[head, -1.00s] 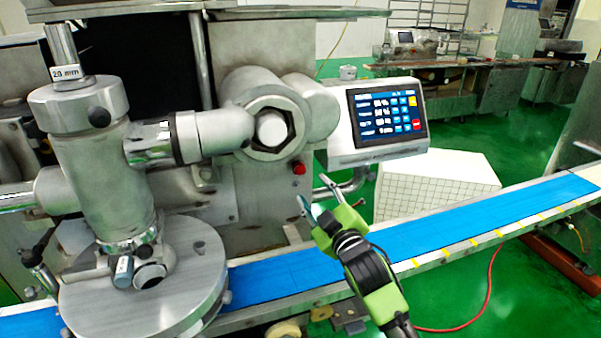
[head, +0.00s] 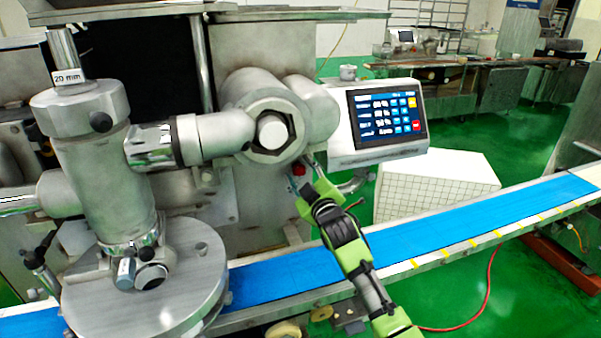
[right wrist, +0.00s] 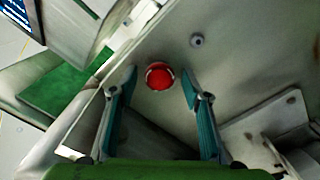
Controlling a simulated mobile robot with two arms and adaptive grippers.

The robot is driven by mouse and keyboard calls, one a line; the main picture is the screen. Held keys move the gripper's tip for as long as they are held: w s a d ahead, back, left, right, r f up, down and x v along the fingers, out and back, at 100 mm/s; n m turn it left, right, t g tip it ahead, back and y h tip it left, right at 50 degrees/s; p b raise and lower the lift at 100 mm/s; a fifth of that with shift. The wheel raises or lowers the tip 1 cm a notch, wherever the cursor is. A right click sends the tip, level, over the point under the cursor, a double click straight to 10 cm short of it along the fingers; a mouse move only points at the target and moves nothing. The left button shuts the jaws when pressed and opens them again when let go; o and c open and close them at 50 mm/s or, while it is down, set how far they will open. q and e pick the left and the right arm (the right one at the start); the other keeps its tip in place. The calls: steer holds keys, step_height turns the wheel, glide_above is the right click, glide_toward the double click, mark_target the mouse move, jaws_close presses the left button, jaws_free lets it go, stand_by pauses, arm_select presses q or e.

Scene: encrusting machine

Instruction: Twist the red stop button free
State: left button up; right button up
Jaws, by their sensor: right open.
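The red stop button (head: 299,169) is on the machine's grey front plate, below the large hex nut. It also shows in the right wrist view (right wrist: 159,76) as a round red cap in a metal collar. My right gripper (head: 303,178) is open in front of the button. In the right wrist view its two teal fingers (right wrist: 157,80) stand on either side of the button, with a visible gap on both sides. Whether the fingertips reach the button's depth is hard to tell. My left gripper is not in view.
The touch screen panel (head: 386,118) is to the right of the button. The blue conveyor belt (head: 420,241) runs below my right arm. The hex nut (head: 270,130) juts out above the button.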

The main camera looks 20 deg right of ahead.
steer(key=c, duration=1.1)
steer(key=shift+r+m+p, duration=0.1)
steer(key=shift+m+p, duration=0.25)
steer(key=shift+m, duration=0.05)
steer(key=o, duration=1.1)
steer(key=s, duration=1.2)
steer(key=shift+d, duration=0.25)
